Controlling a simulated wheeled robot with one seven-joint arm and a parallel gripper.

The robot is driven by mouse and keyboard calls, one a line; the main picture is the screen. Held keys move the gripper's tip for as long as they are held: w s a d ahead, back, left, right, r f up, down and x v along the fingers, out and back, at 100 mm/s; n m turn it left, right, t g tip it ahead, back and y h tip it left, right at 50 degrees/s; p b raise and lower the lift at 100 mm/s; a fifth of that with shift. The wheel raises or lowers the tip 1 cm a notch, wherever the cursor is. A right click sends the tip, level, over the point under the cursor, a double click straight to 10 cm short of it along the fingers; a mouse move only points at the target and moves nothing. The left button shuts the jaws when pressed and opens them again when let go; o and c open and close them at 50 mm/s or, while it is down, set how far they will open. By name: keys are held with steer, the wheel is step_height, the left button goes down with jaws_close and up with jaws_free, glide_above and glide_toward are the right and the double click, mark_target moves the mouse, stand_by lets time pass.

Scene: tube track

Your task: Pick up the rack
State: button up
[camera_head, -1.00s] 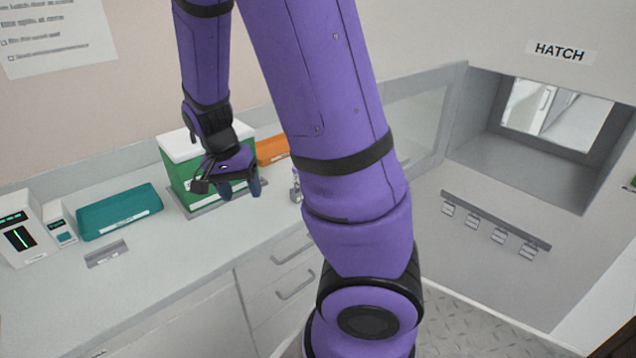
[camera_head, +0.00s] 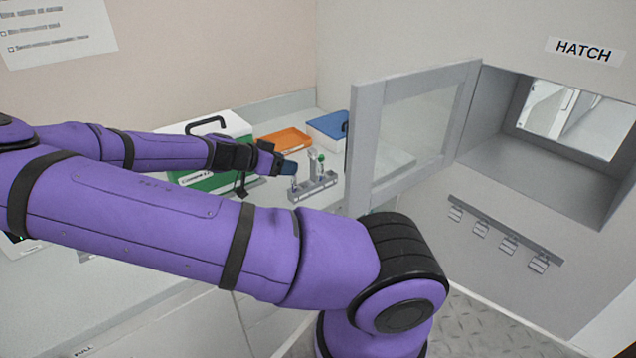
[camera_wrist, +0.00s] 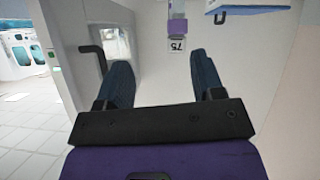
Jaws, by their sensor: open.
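The rack (camera_head: 312,190) is a low grey holder on the counter, with a few small tubes standing in it, one with a green cap (camera_head: 320,157). My gripper (camera_head: 284,167) is just left of the rack in the head view, beside its near-left end, and holds nothing. In the wrist view my gripper (camera_wrist: 163,70) shows two dark blue fingers spread wide apart.
A green box with a white lid (camera_head: 210,130), an orange tray (camera_head: 283,141) and a blue-lidded box (camera_head: 328,128) stand behind. The open hatch door (camera_head: 415,125) stands close to the rack's right. The hatch opening (camera_head: 540,140) is empty. Hooks line the wall below it.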

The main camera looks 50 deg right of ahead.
mark_target(310, 152)
steer(key=shift+m+t+h, duration=0.3)
steer(key=shift+h, duration=0.6)
steer(key=shift+s+d+f, duration=0.15)
steer(key=shift+d+f, duration=0.05)
steer(key=shift+d, duration=1.65)
steer(key=shift+s+d+f, duration=0.2)
steer(key=shift+d+f, duration=0.05)
steer(key=shift+d, duration=1.55)
steer(key=shift+s+d+f, duration=0.15)
steer(key=shift+d+f, duration=0.05)
steer(key=shift+d, duration=1.65)
steer(key=shift+c, duration=0.4)
steer(key=c, duration=1)
